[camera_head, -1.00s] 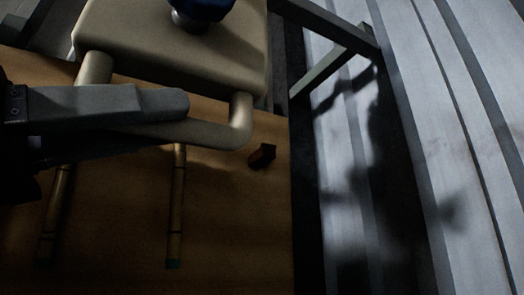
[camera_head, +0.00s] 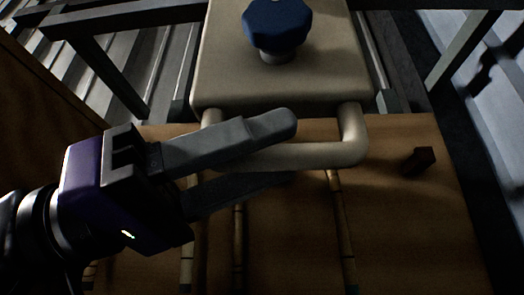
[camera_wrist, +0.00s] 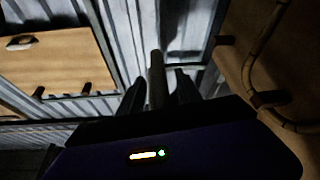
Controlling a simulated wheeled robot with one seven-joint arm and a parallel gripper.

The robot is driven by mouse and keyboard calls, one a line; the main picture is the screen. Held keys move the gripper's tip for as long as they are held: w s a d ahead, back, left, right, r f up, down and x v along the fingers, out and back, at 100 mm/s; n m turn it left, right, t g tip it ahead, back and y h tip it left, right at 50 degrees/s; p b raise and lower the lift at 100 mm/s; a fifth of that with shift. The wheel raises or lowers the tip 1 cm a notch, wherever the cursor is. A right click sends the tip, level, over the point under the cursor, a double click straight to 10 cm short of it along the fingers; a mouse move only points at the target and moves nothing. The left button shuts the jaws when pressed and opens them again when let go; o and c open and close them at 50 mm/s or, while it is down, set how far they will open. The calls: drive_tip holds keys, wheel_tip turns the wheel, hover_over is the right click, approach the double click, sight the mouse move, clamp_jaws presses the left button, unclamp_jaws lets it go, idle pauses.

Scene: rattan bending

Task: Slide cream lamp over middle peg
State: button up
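A cream block-like body (camera_head: 230,75) with a blue knob (camera_head: 277,24) and a cream bar handle (camera_head: 315,155) stands at the wooden board's far edge; it looks more like a clamp than a lamp. My gripper (camera_head: 292,148) comes in from the left, fingers apart, with the handle between or just behind them in the picture. I cannot tell whether they touch it. In the wrist view, my gripper (camera_wrist: 160,75) has a dark upright rod (camera_wrist: 157,78) between its fingers, with gaps either side. A short brown peg (camera_head: 418,160) stands on the board. Which peg is the middle one is unclear.
Jointed rattan canes (camera_head: 341,230) lie along the wooden board (camera_head: 420,230). The wrist view shows a curved cane (camera_wrist: 252,60) on a dark board at right and another board (camera_wrist: 60,62) with short pegs at left. Dark metal frame bars (camera_head: 105,70) flank the cream body.

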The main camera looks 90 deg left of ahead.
drive_tip(key=shift+b+v, duration=1.2)
drive_tip(key=shift+v, duration=2.75)
